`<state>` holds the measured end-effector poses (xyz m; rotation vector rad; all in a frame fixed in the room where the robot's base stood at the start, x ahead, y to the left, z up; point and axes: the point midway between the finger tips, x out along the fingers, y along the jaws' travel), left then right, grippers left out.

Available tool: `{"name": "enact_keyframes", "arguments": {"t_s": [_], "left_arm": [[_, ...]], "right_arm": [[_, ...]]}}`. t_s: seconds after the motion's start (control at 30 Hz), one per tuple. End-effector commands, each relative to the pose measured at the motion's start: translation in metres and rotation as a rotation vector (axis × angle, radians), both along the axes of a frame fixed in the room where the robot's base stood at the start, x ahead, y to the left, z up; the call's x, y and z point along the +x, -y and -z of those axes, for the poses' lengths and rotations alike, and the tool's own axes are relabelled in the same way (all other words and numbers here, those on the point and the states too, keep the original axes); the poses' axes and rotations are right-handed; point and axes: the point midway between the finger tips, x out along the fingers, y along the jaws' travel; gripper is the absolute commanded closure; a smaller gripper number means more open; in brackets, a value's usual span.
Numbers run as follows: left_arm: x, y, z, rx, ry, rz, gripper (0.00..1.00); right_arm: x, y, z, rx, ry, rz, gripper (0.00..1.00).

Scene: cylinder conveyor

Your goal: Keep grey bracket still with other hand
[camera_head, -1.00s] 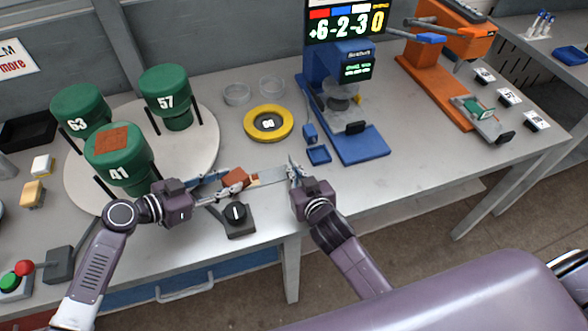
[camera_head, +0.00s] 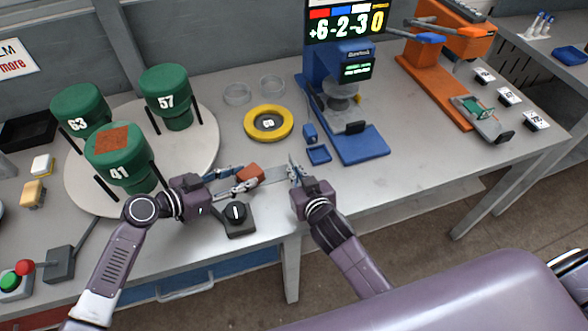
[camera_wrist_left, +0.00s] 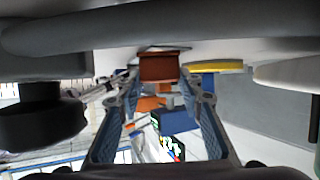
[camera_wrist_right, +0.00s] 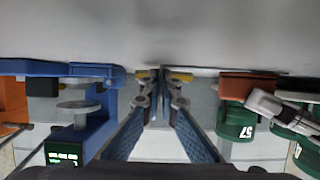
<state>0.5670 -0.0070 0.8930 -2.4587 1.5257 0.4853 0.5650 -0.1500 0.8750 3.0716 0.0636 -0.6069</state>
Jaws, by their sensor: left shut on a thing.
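The grey bracket (camera_head: 276,175) is a thin metal piece near the table's front edge, between my two grippers. My right gripper (camera_head: 294,170) is at its right end, with its fingers nearly together around it; the fingertips also show close together in the right wrist view (camera_wrist_right: 161,80). My left gripper (camera_head: 240,180) is shut on a reddish-brown block (camera_head: 250,173) at the bracket's left end. The block also shows between the fingertips in the left wrist view (camera_wrist_left: 158,68). Whether block and bracket touch is too small to tell.
A dark knob box (camera_head: 238,228) stands close below my left gripper. A white turntable (camera_head: 205,150) with green numbered canisters is at the left. A yellow ring (camera_head: 269,123) lies behind the bracket. A blue press (camera_head: 372,148) stands to the right. The front right table top is clear.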

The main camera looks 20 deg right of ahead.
Motion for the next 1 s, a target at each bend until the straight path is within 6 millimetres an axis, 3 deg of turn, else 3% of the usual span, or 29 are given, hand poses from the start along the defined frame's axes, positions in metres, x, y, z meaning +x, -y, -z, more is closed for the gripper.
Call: {"name": "enact_keyframes", "arguments": {"t_s": [0.03,0.47,1.0], "left_arm": [[-0.003,0.004,0.004,0.002,-0.007,0.006,0.89],[-0.003,0.003,0.004,0.003,-0.008,0.007,0.89],[-0.002,-0.030,0.004,0.005,-0.005,0.000,0.89]], "right_arm": [[-0.003,-0.001,0.007,0.001,-0.014,-0.001,1.00],[-0.003,-0.002,0.006,0.001,-0.013,-0.001,1.00],[-0.002,0.000,0.006,-0.001,-0.013,0.001,1.00]]}}
